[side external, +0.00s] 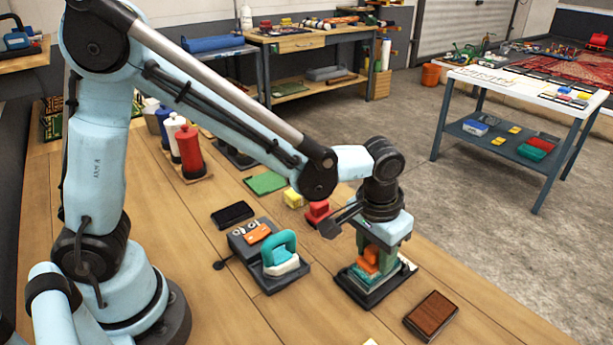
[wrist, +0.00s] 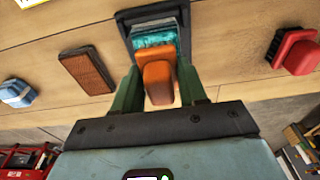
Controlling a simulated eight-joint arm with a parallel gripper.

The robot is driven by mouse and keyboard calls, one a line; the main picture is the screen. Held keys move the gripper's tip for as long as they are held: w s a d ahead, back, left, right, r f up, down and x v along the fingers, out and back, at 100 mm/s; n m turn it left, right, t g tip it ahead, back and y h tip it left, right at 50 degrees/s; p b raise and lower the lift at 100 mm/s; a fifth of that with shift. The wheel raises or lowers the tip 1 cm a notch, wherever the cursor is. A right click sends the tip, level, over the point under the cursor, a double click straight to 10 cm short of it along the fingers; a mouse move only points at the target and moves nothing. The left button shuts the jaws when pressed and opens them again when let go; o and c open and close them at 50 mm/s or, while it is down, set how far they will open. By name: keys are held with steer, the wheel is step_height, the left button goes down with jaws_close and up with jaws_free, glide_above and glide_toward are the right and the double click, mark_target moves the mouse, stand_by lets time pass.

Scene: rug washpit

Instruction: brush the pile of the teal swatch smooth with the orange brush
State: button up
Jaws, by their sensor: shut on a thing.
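My gripper (side external: 372,252) is shut on the orange brush (side external: 369,262), low over a dark tray (side external: 352,289). In the wrist view the brush (wrist: 158,75) sits between the two green fingers of my gripper (wrist: 160,92). The teal swatch (wrist: 152,37) lies in its dark frame (wrist: 125,22), just beyond the brush's visible end. The brush's underside is hidden, so I cannot tell whether it touches the pile. In the side view the swatch is mostly hidden by the gripper and brush.
A brown block (side external: 432,315) lies right of the tray. A red object (side external: 317,211) and a yellow block (side external: 294,198) stand behind it. A teal-handled tool (side external: 281,253) rests on a grey stand to the left. Several bottles (side external: 188,150) stand farther back. Bare wood surrounds the tray.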

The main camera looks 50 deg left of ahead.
steer(key=shift+s, duration=1.75)
steer(key=shift+w, duration=4.3)
steer(key=shift+w+r, duration=0.1)
steer(key=shift+r, duration=0.05)
step_height(320, 180, up, 8)
steer(key=shift+f, duration=0.2)
